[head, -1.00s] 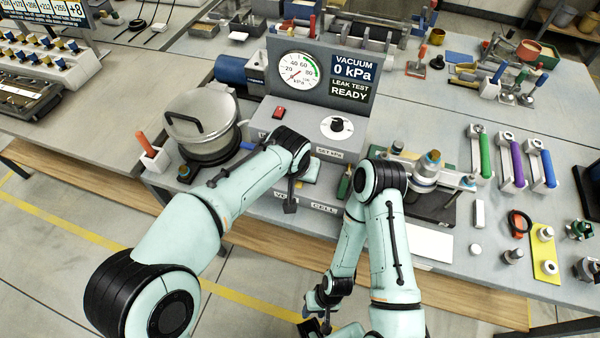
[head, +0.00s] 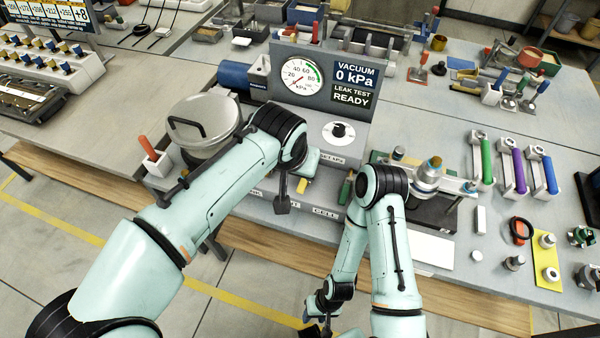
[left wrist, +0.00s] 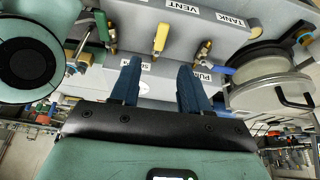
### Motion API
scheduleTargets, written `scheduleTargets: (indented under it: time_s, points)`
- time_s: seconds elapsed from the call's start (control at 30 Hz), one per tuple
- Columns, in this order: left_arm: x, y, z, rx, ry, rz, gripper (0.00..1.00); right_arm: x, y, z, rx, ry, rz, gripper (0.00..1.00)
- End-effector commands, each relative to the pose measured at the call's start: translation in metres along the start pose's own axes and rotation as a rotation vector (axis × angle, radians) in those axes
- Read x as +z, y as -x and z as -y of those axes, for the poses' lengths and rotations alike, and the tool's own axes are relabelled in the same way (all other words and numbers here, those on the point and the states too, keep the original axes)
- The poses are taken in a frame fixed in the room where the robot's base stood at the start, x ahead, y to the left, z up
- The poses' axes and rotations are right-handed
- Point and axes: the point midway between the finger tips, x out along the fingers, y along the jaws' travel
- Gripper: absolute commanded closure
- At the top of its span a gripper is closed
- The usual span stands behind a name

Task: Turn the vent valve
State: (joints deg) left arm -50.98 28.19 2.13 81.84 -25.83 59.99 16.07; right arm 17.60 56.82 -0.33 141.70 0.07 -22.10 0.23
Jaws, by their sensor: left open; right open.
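The vent valve shows in the left wrist view as a yellow lever (left wrist: 160,38) on the grey box front, beside the VENT label (left wrist: 183,7). My left gripper (left wrist: 159,64) is open, with its two dark blue fingers apart and pointing toward the lever. The lever shows in the gap beyond the fingertips; nothing is held, and I cannot judge the distance. In the head view a small yellow piece (head: 302,185) shows beside my left wrist, likely the same lever. My right gripper (head: 318,330) is low at the bottom edge, open and empty.
The gauge panel (head: 349,82) reads vacuum 0 kPa, leak test ready. A lidded tank (head: 203,118) stands left of the box. A dial (head: 338,132) is on the box top. A clamped fixture (head: 428,175) stands to the right.

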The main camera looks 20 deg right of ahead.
Motion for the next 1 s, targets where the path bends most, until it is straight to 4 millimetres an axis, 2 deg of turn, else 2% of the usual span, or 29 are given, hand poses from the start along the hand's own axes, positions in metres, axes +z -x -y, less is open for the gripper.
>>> scheduleTargets:
  time_s: [0.1,0.23,1.0]
  points:
    - [-0.001,0.017,0.0,0.0,0.001,-0.002,0.54,-0.001,0.002,0.001,0.0,0.0,-0.001,0.57]
    - [0.0,0.026,0.0,0.0,0.001,-0.001,0.54,-0.001,0.003,0.001,-0.001,0.0,-0.002,0.57]
    - [0.0,0.028,0.0,0.0,0.001,0.001,0.54,-0.001,0.002,0.001,-0.001,0.001,-0.002,0.57]
